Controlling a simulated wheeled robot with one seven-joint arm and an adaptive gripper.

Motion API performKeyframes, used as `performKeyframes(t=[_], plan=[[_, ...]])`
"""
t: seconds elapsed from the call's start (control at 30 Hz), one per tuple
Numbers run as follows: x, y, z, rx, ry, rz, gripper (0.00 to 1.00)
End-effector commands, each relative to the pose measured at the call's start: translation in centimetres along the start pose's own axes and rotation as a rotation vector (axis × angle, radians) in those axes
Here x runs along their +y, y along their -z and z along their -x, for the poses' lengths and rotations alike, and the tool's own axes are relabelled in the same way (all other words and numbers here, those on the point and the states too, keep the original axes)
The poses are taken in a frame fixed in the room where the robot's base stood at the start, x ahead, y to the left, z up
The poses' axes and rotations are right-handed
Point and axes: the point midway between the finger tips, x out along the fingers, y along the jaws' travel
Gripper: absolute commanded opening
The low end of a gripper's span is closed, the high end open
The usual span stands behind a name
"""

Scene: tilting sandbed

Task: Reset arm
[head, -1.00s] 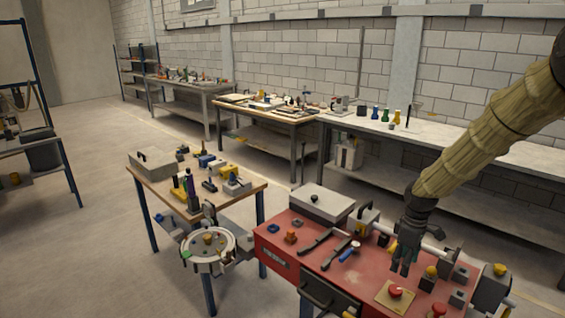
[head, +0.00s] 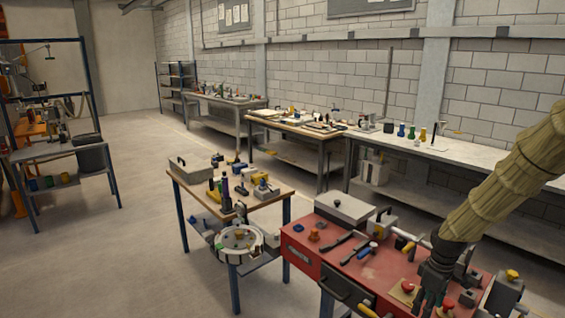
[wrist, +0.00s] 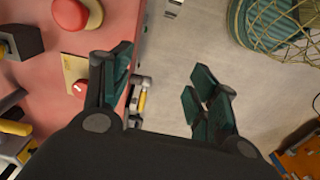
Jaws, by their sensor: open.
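My gripper (head: 430,300) is at the front edge of the red workbench (head: 352,262) in the head view, with its fingers pointing down. In the wrist view my gripper (wrist: 160,95) is open, with its dark green fingers apart and nothing between them. The left finger overlaps the bench edge and the right finger is over the bare floor. A red push button on a tan plate (head: 403,291) is just left of the gripper in the head view. The same plate (wrist: 75,72) shows beside the left finger in the wrist view.
A larger red knob (wrist: 72,13) stands on the bench. A wire basket (wrist: 270,25) is at the wrist view's upper right. A wooden table (head: 185,178) with several small items stands left of the bench. A round white dish (head: 240,240) sits before it.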

Motion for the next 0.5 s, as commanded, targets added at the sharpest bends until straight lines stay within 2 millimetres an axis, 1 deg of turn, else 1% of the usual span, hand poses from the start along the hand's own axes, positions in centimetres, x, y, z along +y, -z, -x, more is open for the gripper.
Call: performKeyframes(t=[0.03, 0.17, 0.27, 0.37, 0.47, 0.5], plan=[[-0.8, 0.0, -1.1, -0.001, 0.006, -0.007, 0.60], [-2.7, -0.1, -3.7, 0.006, 0.014, -0.041, 0.60], [-4.6, -0.1, -6.2, 0.013, 0.021, -0.072, 0.60], [-7.2, -0.5, -9.4, 0.018, 0.031, -0.114, 0.60], [-10.7, -1.3, -13.4, 0.023, 0.043, -0.173, 0.60], [-12.3, -1.8, -15.1, 0.024, 0.048, -0.204, 0.60]])
